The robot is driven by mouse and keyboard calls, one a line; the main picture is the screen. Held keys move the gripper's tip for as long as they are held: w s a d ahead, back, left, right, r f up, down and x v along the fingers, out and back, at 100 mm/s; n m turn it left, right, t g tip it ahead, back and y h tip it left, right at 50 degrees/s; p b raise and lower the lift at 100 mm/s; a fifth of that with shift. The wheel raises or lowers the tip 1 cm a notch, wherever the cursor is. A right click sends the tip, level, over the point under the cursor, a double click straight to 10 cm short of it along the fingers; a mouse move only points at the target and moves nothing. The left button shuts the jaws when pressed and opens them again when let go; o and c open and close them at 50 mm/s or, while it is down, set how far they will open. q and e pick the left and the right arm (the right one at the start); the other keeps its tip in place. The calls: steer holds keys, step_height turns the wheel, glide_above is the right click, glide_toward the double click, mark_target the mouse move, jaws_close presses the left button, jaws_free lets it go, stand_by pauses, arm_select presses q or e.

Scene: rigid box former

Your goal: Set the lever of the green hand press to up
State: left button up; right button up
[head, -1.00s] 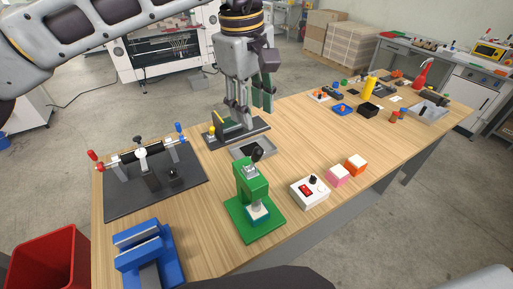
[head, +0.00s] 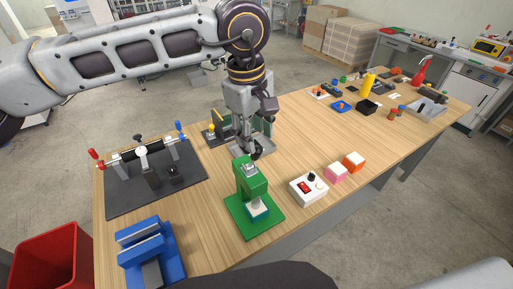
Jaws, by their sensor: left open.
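The green hand press (head: 251,193) stands on its green base plate near the front middle of the wooden table. Its short lever with a dark knob (head: 257,154) is at the top of the press, partly hidden by my gripper. A pale block sits under the ram at the front of the press. My left gripper (head: 249,150) points down, open, with its fingertips right at the knob, just behind the top of the press. I cannot tell whether the fingers touch the knob. My right gripper is out of view.
A blue vise (head: 148,252) and a dark roller fixture (head: 125,194) stand to the left.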

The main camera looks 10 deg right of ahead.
mark_target(256, 145)
arm_select(q)
steer(key=shift+w+d+f+p, duration=0.15)
steer(key=shift+f+p, duration=0.15)
steer(key=shift+f, duration=1.35)
steer(key=shift+w+d+f+p, duration=0.15)
steer(key=shift+f+p, duration=0.1)
steer(key=shift+f, duration=1.35)
steer(key=shift+s, duration=0.15)
jaws_close()
